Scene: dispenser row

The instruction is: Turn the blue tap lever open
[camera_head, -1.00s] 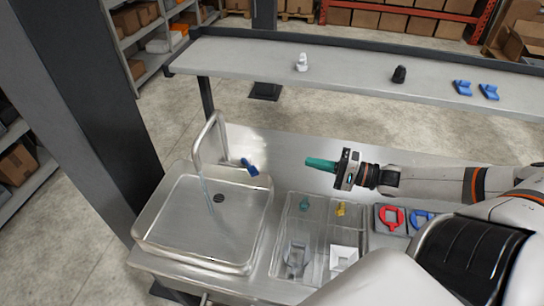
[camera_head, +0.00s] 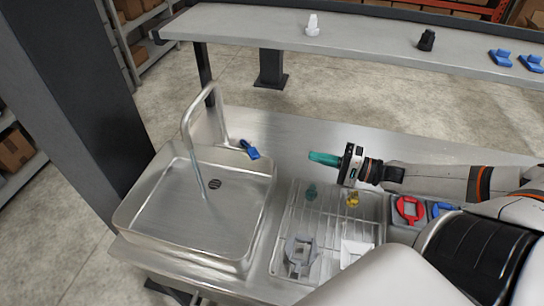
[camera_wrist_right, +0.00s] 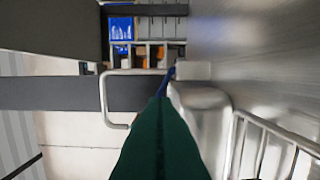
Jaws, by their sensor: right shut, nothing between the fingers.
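The blue tap lever (camera_head: 249,149) sticks out beside the base of the curved metal tap (camera_head: 186,121), at the back right of the sink (camera_head: 132,209). My right gripper (camera_head: 312,156), with teal fingers, is shut and empty. It points left at the lever, a short gap to its right. In the right wrist view the shut fingers (camera_wrist_right: 159,103) hide part of the lever, whose blue edge (camera_wrist_right: 167,79) shows just past their tips. My left gripper is not in view.
A wire rack (camera_head: 318,222) with teal, yellow, grey and white parts stands right of the sink. A tray with a red piece (camera_head: 409,208) and a blue piece (camera_head: 440,209) is further right. A raised shelf (camera_head: 365,35) runs behind. The counter behind the rack is clear.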

